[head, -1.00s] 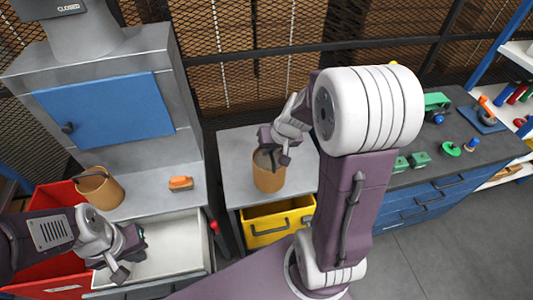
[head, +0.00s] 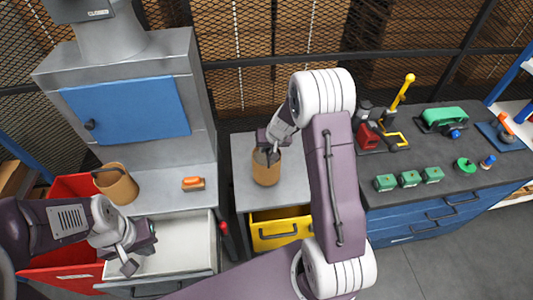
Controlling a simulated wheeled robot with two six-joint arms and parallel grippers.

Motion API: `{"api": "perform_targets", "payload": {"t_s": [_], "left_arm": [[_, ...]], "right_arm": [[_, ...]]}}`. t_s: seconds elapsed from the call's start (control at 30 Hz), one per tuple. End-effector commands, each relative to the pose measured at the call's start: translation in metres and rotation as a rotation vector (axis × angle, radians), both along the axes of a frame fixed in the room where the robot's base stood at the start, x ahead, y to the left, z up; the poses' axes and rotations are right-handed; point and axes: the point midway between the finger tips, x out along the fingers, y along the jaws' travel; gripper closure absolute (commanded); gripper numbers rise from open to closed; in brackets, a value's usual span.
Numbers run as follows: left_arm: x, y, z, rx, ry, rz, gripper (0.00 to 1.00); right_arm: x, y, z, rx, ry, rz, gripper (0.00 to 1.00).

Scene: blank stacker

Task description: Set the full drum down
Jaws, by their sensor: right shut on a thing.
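A brown drum (head: 266,172), open at the top, is upright at the grey side table (head: 297,190). Its base looks level with the tabletop, but I cannot tell whether it touches. My right gripper (head: 267,156) is shut on the drum's upper rim from above and hides part of its opening. What is inside the drum cannot be made out.
A grey cabinet with a blue door (head: 128,112) stands at the back left, an orange-handled block (head: 193,184) on its ledge. A yellow drawer (head: 281,231) is below the side table. The red bin (head: 62,190) is at left.

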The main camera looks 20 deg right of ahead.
Motion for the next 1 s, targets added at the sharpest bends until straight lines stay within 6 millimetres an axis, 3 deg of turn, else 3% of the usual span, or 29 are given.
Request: {"api": "perform_targets", "payload": {"t_s": [0.03,0.13,0.57,0.6,0.67,1.0], "left_arm": [[0.0,0.0,-0.01,0.0,0.0,0.0,1.0],[0.0,0.0,-0.017,0.0,0.0,0.0,1.0],[0.0,0.0,-0.021,0.0,0.0,0.0,1.0],[0.0,0.0,-0.02,0.0,0.0,0.0,1.0],[0.0,0.0,-0.019,0.0,0.0,0.0,1.0],[0.0,0.0,-0.015,0.0,0.0,0.0,1.0]], "right_arm": [[0.0,0.0,-0.015,0.0,0.001,-0.001,1.0],[0.0,0.0,-0.027,0.0,0.0,-0.001,1.0],[0.0,0.0,-0.031,0.0,-0.001,0.0,1.0],[-0.001,0.0,-0.031,0.001,0.001,-0.001,0.84],[-0.001,0.0,-0.031,0.001,0.002,-0.001,0.68],[-0.001,0.0,-0.027,0.0,0.002,0.0,0.68]]}}
